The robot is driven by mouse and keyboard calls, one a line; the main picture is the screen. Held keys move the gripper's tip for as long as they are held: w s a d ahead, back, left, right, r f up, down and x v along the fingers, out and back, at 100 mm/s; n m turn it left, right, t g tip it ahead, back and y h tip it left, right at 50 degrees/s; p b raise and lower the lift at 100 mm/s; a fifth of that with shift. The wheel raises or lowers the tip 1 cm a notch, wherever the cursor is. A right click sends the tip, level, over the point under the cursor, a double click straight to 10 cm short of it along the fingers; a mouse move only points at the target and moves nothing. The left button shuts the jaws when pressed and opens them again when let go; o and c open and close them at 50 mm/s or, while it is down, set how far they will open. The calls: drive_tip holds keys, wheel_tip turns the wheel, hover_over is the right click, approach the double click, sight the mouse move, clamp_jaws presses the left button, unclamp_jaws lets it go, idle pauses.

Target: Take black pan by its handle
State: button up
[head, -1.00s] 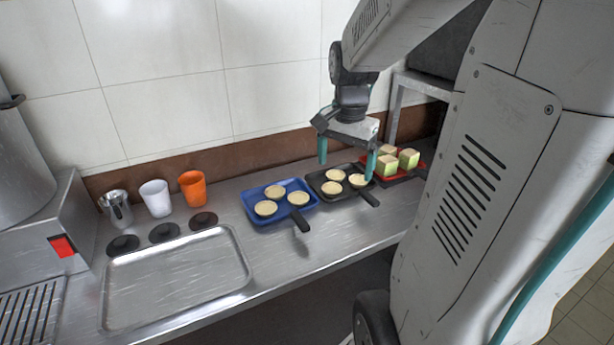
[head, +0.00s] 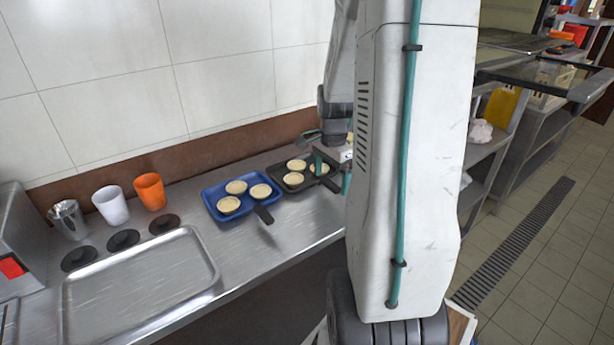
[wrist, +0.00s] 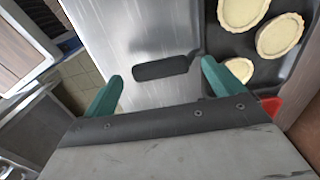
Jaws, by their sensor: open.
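The black pan (head: 284,184) stands on the steel counter with round pale tarts in it, right of a blue pan (head: 211,197). My arm hides part of it in the head view. In the wrist view the black pan (wrist: 212,47) is at the upper right, and its dark handle (wrist: 160,69) points left over bare steel. My gripper (wrist: 158,88) is open, its teal fingertips on either side of the handle's line and apart from it. In the head view my gripper (head: 332,172) is low over the pan's near right side, partly hidden by my arm.
The blue pan with tarts has its handle (head: 264,214) toward the counter's front edge. A steel tray (head: 208,250), cups and dark discs stand further left. A red item (wrist: 271,106) shows beside the black pan. A tiled wall backs the counter.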

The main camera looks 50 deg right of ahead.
drive_tip(key=c, duration=1.5)
